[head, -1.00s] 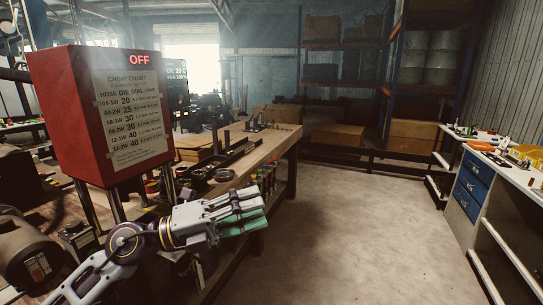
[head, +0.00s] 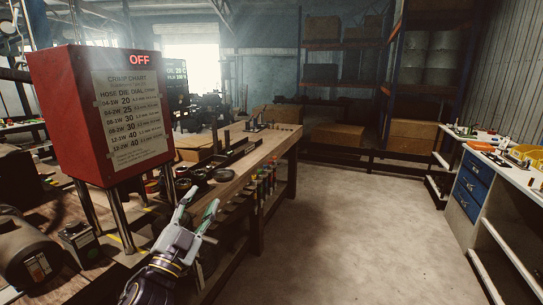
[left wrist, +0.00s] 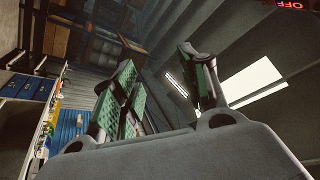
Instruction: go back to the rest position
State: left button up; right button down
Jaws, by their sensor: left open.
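My left gripper (head: 199,212) is at the lower middle of the head view, in front of the near side of the wooden workbench. Its fingers point up and are spread apart, with nothing between them. In the left wrist view its green-padded fingers (left wrist: 160,95) also stand apart and empty, with the ceiling and wall behind them. My right gripper does not show in either view.
The red crimper box (head: 100,115) with its chart and OFF display stands at the left. The wooden workbench (head: 265,147) holds tools and small parts. A white counter (head: 510,172) with blue drawers stands at the right. The floor (head: 350,220) between them is clear.

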pick_arm(q)
jog(key=s+a+f+n+g+y, duration=0.2)
jog(key=a+f+n+g+y, duration=0.2)
jog(key=f, duration=0.7)
jog(key=s+a+f+n+g+y, duration=0.25)
jog(key=f+n+g, duration=0.2)
jog(key=f, duration=0.65)
jog(key=s+d+f+g+h, duration=0.1)
jog(key=s+d+f+g, duration=0.1)
jog(key=s+f+g, duration=1.2)
jog(key=s+a+f+t, duration=0.1)
jog(key=s+f, duration=0.2)
jog(key=f, duration=1.5)
jog(key=s+a+f+t, duration=0.15)
jog(key=s+f, duration=0.25)
jog(key=f, duration=1.3)
jog(key=s+a+f, duration=0.3)
jog(key=s+f, duration=0.7)
jog(key=s+a+f, duration=0.3)
jog(key=s+f, duration=0.6)
jog(key=s, duration=0.1)
jog(key=shift+s+a+f+g, duration=0.2)
jog(key=shift+s+f+g, duration=0.15)
jog(key=shift+f+g, duration=0.05)
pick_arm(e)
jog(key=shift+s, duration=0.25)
